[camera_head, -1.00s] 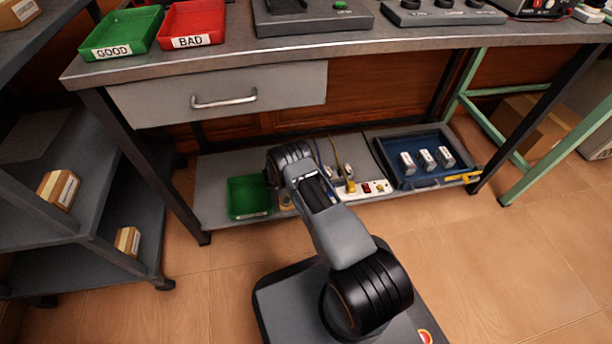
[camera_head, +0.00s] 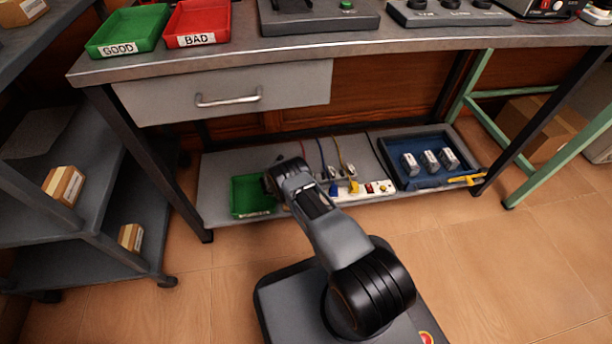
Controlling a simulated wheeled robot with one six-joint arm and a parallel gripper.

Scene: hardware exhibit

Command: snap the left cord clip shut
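On the low shelf under the bench, a red cord (camera_head: 302,148), a blue cord (camera_head: 321,153) and a yellow cord (camera_head: 340,152) run down toward a white power strip (camera_head: 375,189). Small pale pieces, which look like cord clips, sit by the cords; one is by the yellow cord (camera_head: 350,170). I cannot tell whether any clip is open or shut. The left clip cannot be made out clearly; my arm is close to that spot. My arm reaches over the shelf, its black wrist between the green bin and the cords. My gripper's fingers are hidden behind the wrist.
A green bin (camera_head: 252,212) stands left on the low shelf. The drawer (camera_head: 225,92) and bench top (camera_head: 300,48) overhang the shelf. A grey rack stands left.

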